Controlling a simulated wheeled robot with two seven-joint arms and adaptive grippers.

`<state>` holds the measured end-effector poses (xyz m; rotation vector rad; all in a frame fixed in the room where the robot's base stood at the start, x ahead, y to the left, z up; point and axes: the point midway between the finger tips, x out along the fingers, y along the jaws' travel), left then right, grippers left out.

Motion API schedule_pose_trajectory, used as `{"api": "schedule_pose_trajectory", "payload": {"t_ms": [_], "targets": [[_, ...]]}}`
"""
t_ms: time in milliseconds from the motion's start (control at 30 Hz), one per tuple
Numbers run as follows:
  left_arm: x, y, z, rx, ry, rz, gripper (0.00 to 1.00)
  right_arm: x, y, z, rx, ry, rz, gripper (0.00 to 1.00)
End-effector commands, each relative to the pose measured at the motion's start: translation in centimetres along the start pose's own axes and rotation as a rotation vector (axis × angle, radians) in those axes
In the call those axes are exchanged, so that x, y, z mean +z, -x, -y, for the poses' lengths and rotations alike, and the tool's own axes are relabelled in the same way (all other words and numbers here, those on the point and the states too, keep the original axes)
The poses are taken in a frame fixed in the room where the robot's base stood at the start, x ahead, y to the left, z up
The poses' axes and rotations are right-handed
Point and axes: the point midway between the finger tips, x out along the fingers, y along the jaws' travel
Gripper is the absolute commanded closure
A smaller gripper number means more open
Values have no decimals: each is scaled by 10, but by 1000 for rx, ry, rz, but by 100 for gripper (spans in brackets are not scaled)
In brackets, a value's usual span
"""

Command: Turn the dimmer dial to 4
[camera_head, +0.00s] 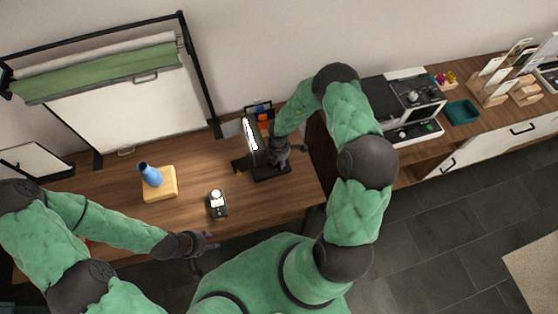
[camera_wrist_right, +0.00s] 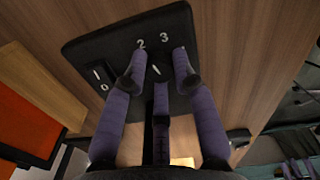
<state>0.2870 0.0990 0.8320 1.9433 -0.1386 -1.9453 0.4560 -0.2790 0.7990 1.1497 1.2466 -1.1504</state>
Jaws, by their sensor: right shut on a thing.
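The black dimmer panel (camera_wrist_right: 112,48) fills the upper middle of the right wrist view, with white numerals 2 and 3 at its far edge and other marks at its left. The dial (camera_wrist_right: 157,72) sits between my right fingertips (camera_wrist_right: 160,78) and is partly covered by them; a short white mark shows on it, roughly toward the 2 and 3 side. No 4 is visible. In the head view my right gripper (camera_head: 280,155) is over the black base (camera_head: 270,172) beside a lit white panel (camera_head: 250,135). My left gripper (camera_head: 205,243) is empty, fingers apart, at the table's front edge.
A blue bottle (camera_head: 150,175) stands on a wooden block (camera_head: 160,192). A small black device with a white top (camera_head: 217,203) is on the wooden table (camera_head: 110,210). A rack with green cloth (camera_head: 100,72) stands behind.

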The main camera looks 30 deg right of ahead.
Motion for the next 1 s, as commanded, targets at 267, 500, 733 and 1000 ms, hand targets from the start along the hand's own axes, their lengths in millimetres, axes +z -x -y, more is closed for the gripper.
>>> {"api": "schedule_pose_trajectory", "payload": {"t_ms": [267,500,733,1000], "targets": [[0,0,0,0,0,0,60,0,0,-1,1,0,0,48],[0,0,0,0,0,0,60,1,5,-1,2,1,1,48],[0,0,0,0,0,0,60,1,39,-2,6,0,2,48],[0,0,0,0,0,0,60,1,91,-2,5,1,2,48]]}}
